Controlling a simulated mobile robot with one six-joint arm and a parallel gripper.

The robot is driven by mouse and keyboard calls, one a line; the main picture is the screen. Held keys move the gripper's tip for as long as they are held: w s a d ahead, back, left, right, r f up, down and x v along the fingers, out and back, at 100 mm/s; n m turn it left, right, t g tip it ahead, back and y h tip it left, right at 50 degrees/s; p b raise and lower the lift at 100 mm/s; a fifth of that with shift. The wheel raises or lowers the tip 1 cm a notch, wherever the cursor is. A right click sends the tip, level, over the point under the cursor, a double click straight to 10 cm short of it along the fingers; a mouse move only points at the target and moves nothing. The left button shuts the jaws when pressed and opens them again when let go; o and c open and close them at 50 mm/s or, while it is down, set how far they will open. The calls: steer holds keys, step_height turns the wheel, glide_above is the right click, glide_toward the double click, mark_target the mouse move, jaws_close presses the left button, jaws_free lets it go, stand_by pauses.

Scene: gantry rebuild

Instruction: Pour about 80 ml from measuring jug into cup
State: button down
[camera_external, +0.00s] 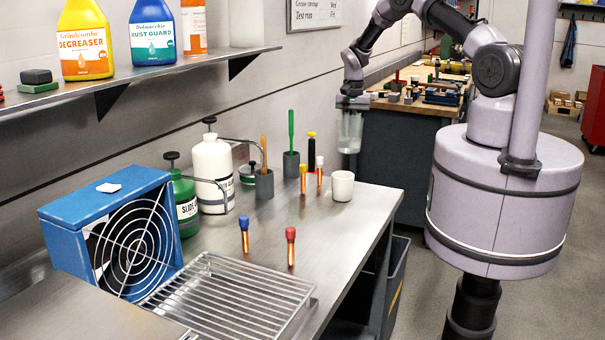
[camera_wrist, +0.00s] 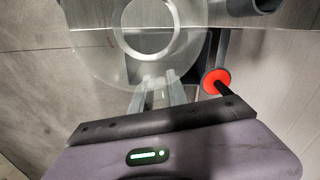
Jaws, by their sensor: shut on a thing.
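My gripper (camera_external: 352,102) is shut on the clear measuring jug (camera_external: 350,133), which hangs about upright above and near the white cup (camera_external: 343,186). The cup stands upright on the steel bench near its right edge. In the wrist view my gripper's fingers (camera_wrist: 160,92) meet the near side of the translucent jug (camera_wrist: 92,58). A pale ring, which looks like the cup's rim (camera_wrist: 120,32), shows through or beyond the jug. The liquid level in the jug and the inside of the cup cannot be made out.
The steel bench (camera_external: 265,225) also holds a wire rack (camera_external: 225,300), a blue fan box (camera_external: 75,222), several bottles and upright coloured sticks. A grey holder (camera_external: 291,166) with a green stick is left of the cup. A red disc (camera_wrist: 216,81) lies beside the gripper in the wrist view.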

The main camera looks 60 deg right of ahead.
step_height(320, 180, down, 9)
steer(key=shift+d+r, duration=0.15)
steer(key=shift+d, duration=0.05)
steer(key=shift+r, duration=0.1)
